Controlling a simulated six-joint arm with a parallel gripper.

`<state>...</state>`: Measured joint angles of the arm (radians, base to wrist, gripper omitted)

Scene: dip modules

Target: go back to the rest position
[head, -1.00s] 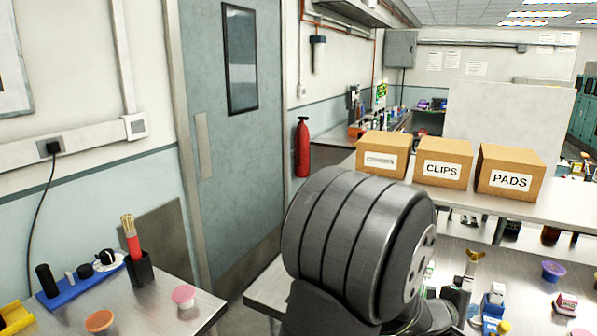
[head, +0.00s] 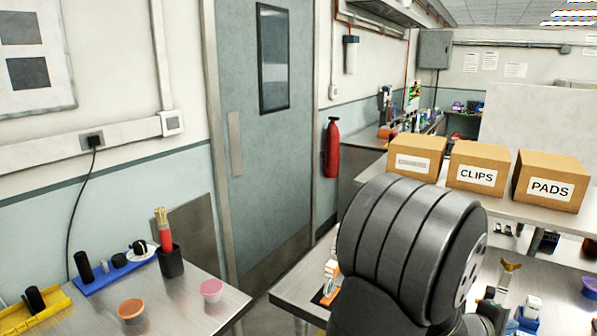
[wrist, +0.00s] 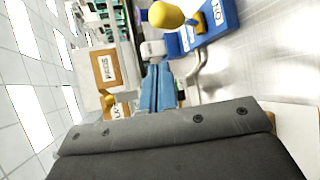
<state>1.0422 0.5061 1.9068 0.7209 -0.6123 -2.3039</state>
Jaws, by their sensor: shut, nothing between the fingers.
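My gripper (wrist: 158,88) shows in the wrist view with its two blue fingers together and nothing between them. It points out over the room and touches nothing that I can see. The head view does not show the fingers. There, a big dark ribbed link of my own arm fills the lower middle and hides part of the right bench.
A yellow rounded thing (wrist: 167,15) and a blue labelled block (wrist: 208,25) lie beyond the fingertips. Boxes marked CLIPS (head: 477,168) and PADS (head: 550,182) stand on a shelf. The left bench holds a blue tray (head: 100,278) and a dark pen cup (head: 171,262).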

